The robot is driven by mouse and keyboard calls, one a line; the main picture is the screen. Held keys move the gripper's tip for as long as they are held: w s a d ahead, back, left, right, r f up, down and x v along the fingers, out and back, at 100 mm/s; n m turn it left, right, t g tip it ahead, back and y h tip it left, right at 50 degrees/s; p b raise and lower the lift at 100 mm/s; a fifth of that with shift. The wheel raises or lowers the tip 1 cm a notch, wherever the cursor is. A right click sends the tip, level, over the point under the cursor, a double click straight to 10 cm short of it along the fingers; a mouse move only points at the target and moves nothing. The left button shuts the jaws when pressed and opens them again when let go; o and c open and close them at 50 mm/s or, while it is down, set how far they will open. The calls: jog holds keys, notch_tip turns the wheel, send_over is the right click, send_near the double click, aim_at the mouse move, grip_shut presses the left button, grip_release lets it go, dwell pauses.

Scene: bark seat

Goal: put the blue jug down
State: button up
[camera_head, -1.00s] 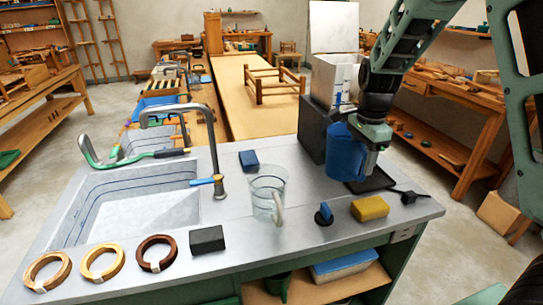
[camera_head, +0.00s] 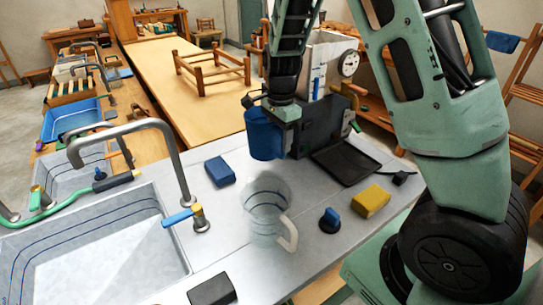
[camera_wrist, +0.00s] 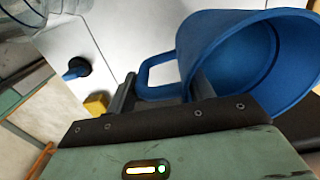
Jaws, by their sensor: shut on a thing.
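The blue jug (camera_head: 262,134) is at the back of the metal counter (camera_head: 225,240), left of a dark box. My gripper (camera_head: 284,112) is at the jug's right side in the head view. In the wrist view, my gripper (camera_wrist: 162,92) has its fingers around the handle of the jug (camera_wrist: 235,60), and the open mouth faces partly toward the camera. The jug looks roughly upright in the head view. I cannot tell whether its base touches the counter.
A clear measuring jug (camera_head: 268,208) stands in front. A blue block (camera_head: 220,171), a blue-handled knob (camera_head: 330,219), a yellow sponge (camera_head: 371,201) and a black tray (camera_head: 345,160) lie around. The sink (camera_head: 95,250) and tap (camera_head: 170,160) are left.

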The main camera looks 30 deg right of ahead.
notch_tip(320, 180, down, 6)
dwell(0.5)
jog(key=shift+f, duration=0.1)
jog(key=o, duration=1.2)
